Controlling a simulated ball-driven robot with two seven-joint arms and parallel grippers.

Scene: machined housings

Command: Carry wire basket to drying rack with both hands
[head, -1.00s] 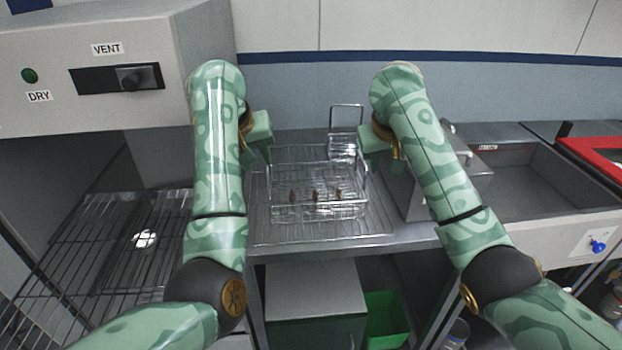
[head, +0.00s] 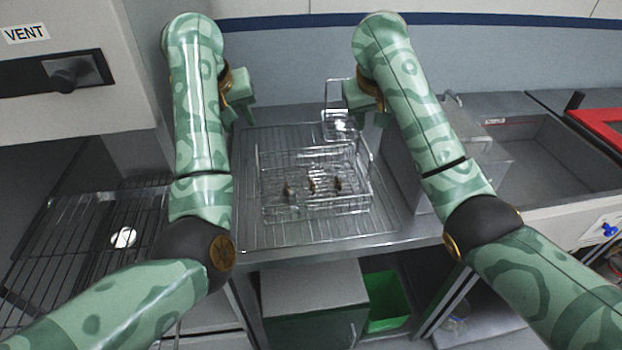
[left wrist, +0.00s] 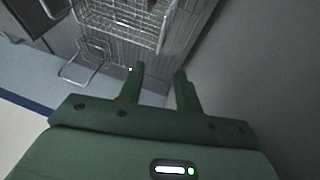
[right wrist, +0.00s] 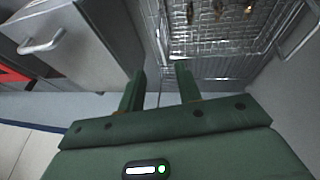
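The wire basket (head: 315,204) sits upright on the wire drying rack (head: 250,222) on the counter and holds a few small brown parts. A tall wire loop (head: 338,95) rises at its back. My left gripper (head: 246,108) is behind and left of the basket, apart from it. My right gripper (head: 350,96) is near the back loop; the head view does not show whether it touches. In the left wrist view, the left fingers (left wrist: 158,75) are apart with nothing between them. In the right wrist view, the right fingers (right wrist: 159,80) are also apart and empty.
A machine labelled VENT (head: 75,75) stands at the left, with a dark wire shelf (head: 90,235) below it. A metal box (head: 425,165) stands close right of the basket, then a sink (head: 540,165). A green bin (head: 387,300) is under the counter.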

